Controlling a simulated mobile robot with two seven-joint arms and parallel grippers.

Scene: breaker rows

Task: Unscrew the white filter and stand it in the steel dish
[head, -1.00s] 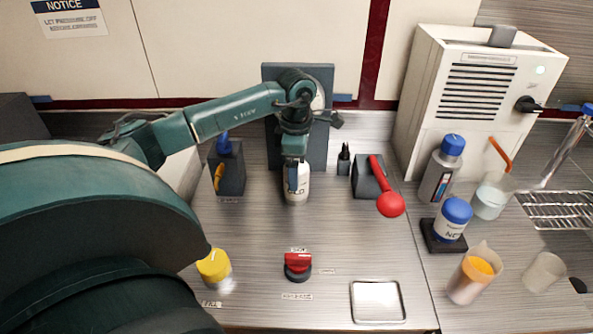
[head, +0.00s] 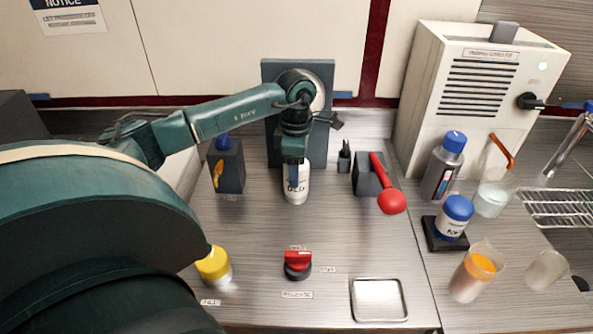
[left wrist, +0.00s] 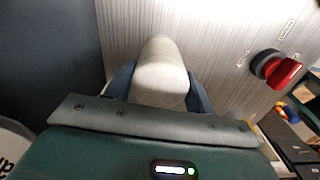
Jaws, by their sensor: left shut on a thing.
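The white filter (head: 296,186) hangs upright in front of the dark grey upright panel (head: 329,153), with dark lettering on its side. My left gripper (head: 294,176) is shut on it from above, and its fingers lie along the filter's sides. In the left wrist view the filter (left wrist: 162,75) sits between the two blue-grey fingers (left wrist: 160,90). The filter's top is hidden by the gripper, so I cannot tell whether it is still threaded on. The steel dish (head: 378,300) lies empty at the front right of the bench. My right gripper does not show.
A red-knobbed switch (head: 298,264) and a yellow-capped jar (head: 214,265) stand at the front. A red ladle-like tool (head: 390,200) rests on a dark block right of the filter. A blue-capped jar (head: 453,217) stands further right. The bench between filter and dish is mostly clear.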

